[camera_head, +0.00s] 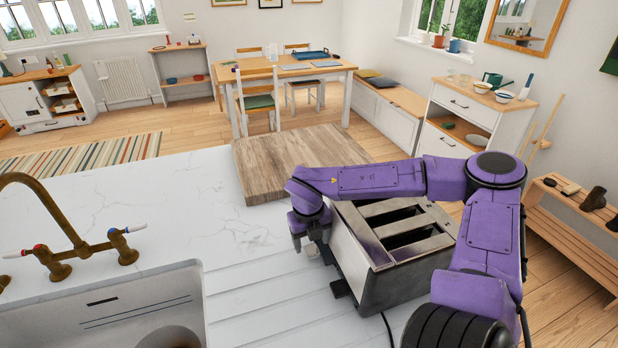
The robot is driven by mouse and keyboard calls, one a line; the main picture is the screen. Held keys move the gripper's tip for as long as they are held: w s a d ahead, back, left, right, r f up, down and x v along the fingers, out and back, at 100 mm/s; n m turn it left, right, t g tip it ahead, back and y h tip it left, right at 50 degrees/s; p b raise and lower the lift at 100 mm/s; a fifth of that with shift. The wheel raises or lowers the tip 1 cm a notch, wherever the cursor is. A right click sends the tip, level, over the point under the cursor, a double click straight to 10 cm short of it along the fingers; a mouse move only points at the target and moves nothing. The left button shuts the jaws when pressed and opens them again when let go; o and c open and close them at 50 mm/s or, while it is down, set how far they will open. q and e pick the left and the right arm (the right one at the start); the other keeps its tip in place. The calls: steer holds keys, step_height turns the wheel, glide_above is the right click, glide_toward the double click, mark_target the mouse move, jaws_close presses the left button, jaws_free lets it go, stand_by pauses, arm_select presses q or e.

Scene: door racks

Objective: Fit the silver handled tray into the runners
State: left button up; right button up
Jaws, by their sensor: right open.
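My right gripper (313,247) points down beside the left side of a silver toaster (372,278), at the counter's right end. Its fingers are apart and I see nothing between them. My purple right arm reaches over the back of the toaster and hides part of it. The toaster has long slots on top and a dark lever low on its near left side. I cannot make out a separate silver handled tray or its runners in this view. My left gripper is not in view.
A wooden board (290,160) lies at the counter's far edge. A sink with a brass tap (70,225) is at the left. White marble counter (190,205) is clear between them. A dining table (285,72) and a white cabinet (455,110) stand beyond.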

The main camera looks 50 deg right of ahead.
step_height(320, 180, up, 8)
steer(key=a+b, duration=0.1)
steer(key=shift+s+r, duration=0.15)
steer(key=shift+s, duration=0.05)
